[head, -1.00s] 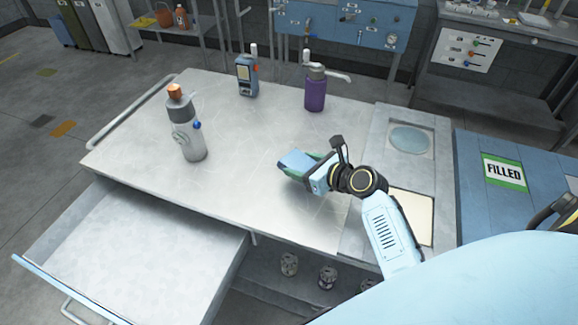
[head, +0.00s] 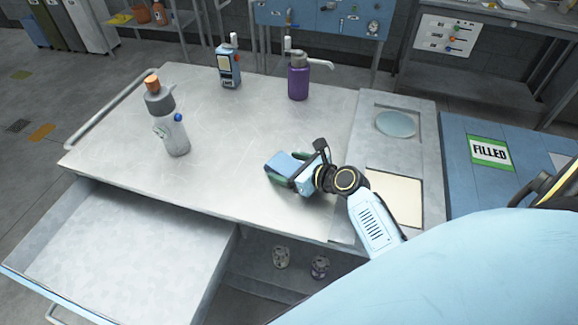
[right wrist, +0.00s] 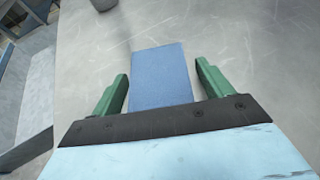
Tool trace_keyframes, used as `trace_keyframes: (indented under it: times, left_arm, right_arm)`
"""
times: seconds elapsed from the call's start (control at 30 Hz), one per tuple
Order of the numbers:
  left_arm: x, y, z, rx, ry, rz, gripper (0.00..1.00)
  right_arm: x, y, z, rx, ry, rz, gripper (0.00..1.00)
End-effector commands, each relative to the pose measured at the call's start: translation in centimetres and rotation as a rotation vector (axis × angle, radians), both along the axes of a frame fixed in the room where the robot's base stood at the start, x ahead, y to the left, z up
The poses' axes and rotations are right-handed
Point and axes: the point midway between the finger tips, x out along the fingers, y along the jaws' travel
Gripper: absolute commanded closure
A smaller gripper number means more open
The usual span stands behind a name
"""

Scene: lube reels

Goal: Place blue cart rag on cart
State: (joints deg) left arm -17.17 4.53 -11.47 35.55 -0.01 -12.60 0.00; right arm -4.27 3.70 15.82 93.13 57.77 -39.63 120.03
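A blue rag (head: 283,164), a flat rectangular cloth, lies on or very close to the grey metal top of the cart (head: 230,140), right of the middle. In the right wrist view the rag (right wrist: 162,78) sits between the green fingers, with a narrow gap at the right finger. My right gripper (head: 287,171) is low over the cart top. Its fingers (right wrist: 162,82) are apart and look open around the rag. Whether the left finger touches the rag is unclear.
An open drawer (head: 120,250) juts out at front left. A blue bin lid marked FILLED (head: 460,165) is at right.

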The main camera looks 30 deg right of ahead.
Motion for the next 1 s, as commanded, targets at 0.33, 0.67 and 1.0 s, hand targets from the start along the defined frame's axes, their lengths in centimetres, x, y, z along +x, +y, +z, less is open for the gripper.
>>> trace_keyframes:
  times: [0.33, 0.67, 1.0]
  left_arm:
    - [0.0, 0.0, 0.1, 0.0, -0.001, 0.0, 0.64]
    - [0.0, 0.0, 1.1, 0.001, 0.0, 0.001, 0.64]
    - [0.0, 0.0, 1.6, 0.001, 0.0, 0.0, 0.64]
  right_arm:
    - [0.0, 0.0, 0.4, 0.0, 0.0, 0.0, 0.19]
    - [-5.1, -1.6, 2.6, 0.0, 0.002, -0.001, 0.19]
    - [-10.0, -3.2, 4.7, 0.0, 0.001, 0.0, 0.19]
